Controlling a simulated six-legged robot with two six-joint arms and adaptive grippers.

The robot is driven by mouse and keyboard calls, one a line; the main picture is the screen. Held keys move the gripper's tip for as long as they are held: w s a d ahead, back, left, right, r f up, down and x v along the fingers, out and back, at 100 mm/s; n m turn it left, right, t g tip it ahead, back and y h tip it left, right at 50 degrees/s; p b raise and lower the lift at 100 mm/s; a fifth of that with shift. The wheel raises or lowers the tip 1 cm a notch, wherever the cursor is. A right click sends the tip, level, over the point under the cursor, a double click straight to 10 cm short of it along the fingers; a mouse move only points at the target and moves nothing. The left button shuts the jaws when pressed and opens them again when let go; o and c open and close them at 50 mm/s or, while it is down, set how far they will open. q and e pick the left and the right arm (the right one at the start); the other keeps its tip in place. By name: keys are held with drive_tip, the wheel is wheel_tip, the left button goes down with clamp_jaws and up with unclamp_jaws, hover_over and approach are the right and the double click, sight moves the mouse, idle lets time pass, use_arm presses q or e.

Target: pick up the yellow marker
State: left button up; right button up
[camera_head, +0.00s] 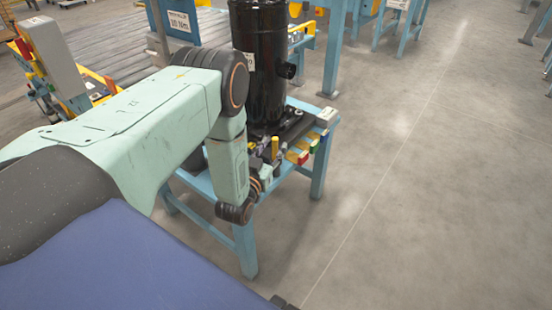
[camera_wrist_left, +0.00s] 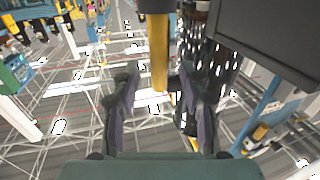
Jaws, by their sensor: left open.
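The yellow marker (camera_head: 275,147) stands roughly upright at the near end of the blue-framed stand, beside a tall black cylinder. In the left wrist view the yellow marker (camera_wrist_left: 159,55) shows with a dark upper end, in line with the gap between my fingers. My left gripper (camera_wrist_left: 160,100) is open, its two dark fingers on either side of that gap, with no visible contact. In the head view my left gripper (camera_head: 267,152) is small and partly hidden by my wrist, close to the marker. My right gripper is not in view.
The black cylinder (camera_head: 262,70) rises close behind my left arm. Red (camera_head: 303,157), green (camera_head: 314,146) and blue (camera_head: 324,134) pieces line the edge of the stand (camera_head: 319,172).

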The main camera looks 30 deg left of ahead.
use_arm(q)
drive_tip(key=shift+w+a, duration=0.1)
drive_tip(key=shift+w, duration=0.2)
drive_tip(key=shift+c, duration=0.5)
clamp_jaws()
